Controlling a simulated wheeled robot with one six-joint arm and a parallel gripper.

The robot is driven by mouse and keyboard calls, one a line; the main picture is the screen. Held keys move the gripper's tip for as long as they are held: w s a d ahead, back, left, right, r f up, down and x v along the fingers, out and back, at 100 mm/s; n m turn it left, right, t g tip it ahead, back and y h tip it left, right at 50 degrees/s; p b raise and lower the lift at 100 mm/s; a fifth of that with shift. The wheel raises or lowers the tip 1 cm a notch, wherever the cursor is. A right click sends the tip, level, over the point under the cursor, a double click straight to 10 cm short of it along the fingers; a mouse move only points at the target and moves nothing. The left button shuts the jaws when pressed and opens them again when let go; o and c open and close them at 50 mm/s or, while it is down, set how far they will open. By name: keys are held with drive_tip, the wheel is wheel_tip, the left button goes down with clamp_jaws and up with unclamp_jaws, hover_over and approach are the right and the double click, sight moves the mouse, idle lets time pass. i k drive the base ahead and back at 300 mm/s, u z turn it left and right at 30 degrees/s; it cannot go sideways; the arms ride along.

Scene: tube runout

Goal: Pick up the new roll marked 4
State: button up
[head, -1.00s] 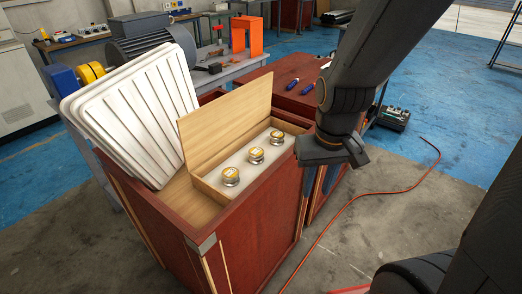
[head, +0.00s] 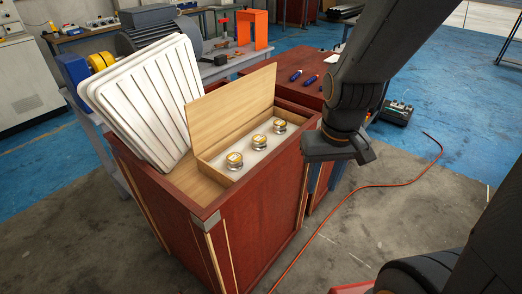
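Three small rolls with yellow-and-white tops stand in a row on the pale floor of an open wooden box: the near roll (head: 234,161), the middle roll (head: 259,142) and the far roll (head: 280,127). Their markings are too small to read, so I cannot tell which is marked 4. The wooden box (head: 238,107) has its lid raised behind the rolls. My gripper (head: 338,150) is to the right of the box, beyond its right edge and apart from the rolls.
The box sits in a red cabinet (head: 250,225) beside stacked white ribbed panels (head: 146,100). A red bench top (head: 318,75) with blue tools stands behind. An orange cable (head: 360,187) crosses the floor at right, where there is free room.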

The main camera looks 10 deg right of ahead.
sight(259, 140)
drive_tip(key=k, duration=1.1)
drive_tip(key=z, duration=0.7)
drive_tip(key=i, duration=1.35)
drive_tip(key=u, duration=0.75)
drive_tip(key=i, duration=0.7)
drive_tip(key=u, duration=0.85)
